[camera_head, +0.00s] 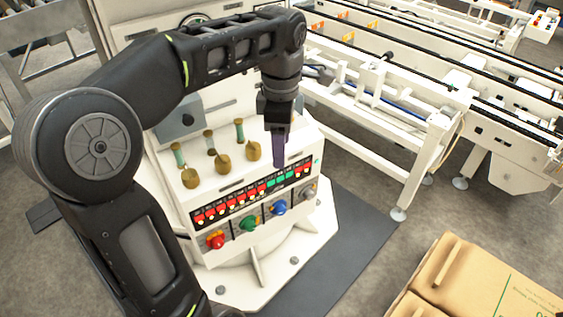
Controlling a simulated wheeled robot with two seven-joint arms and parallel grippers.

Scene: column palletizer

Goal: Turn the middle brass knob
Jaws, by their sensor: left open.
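The middle brass knob (222,163) sits between the left brass knob (190,177) and the right brass knob (253,151). My left gripper (279,150) points down over the right part of the box, to the right of the right brass knob and apart from the middle one. It is open, seen nearly edge-on, with nothing visible between its fingers. My right gripper is not in view.
The box front has a row of red and green switches (250,190) and below it red (216,240), green (249,223), blue (279,208) and grey (309,192) knobs. A white conveyor frame (385,115) stands behind at right. Cardboard boxes (480,285) lie at lower right.

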